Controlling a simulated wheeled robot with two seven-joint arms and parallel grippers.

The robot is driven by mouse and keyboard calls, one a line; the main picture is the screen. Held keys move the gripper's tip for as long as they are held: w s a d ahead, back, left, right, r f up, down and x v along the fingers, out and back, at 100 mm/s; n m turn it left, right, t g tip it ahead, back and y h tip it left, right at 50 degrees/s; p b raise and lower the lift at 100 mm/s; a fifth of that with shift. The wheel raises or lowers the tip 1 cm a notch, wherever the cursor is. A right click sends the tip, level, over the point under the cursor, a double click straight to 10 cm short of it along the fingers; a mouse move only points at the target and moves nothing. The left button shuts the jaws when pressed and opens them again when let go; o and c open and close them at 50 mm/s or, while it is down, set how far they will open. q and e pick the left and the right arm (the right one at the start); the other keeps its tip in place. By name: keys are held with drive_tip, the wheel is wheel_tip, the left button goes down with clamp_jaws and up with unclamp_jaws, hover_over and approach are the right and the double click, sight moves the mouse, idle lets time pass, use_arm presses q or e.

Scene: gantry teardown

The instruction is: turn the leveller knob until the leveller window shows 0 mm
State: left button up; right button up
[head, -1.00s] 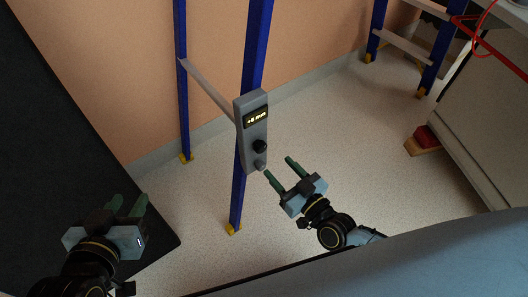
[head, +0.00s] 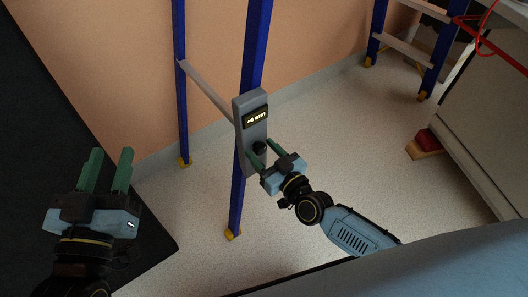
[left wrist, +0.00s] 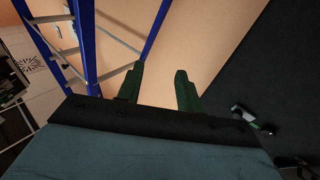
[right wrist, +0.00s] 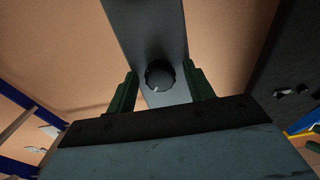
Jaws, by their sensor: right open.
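The leveller (head: 241,112) is a grey box on a blue gantry post. Its lit window (head: 256,116) seems to read +6 mm, though the digit is small. Below it, the black leveller knob (head: 261,147) is partly covered by my right gripper in the head view. In the right wrist view the round knob (right wrist: 160,76), with a pale mark, shows between the fingertips with gaps on both sides. My right gripper (head: 267,149) is open at the knob and seems not to touch it. My left gripper (head: 112,153) is open and empty, away at the left.
A blue post (head: 180,90) and a grey crossbar (head: 205,88) stand left of the leveller, near the orange wall (head: 320,35). A red and wooden block (head: 425,145) lies by a pale cabinet (head: 485,110) at the right. Speckled floor between is clear.

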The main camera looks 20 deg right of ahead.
drive_tip(key=shift+c, duration=0.4)
drive_tip(key=c, duration=0.9)
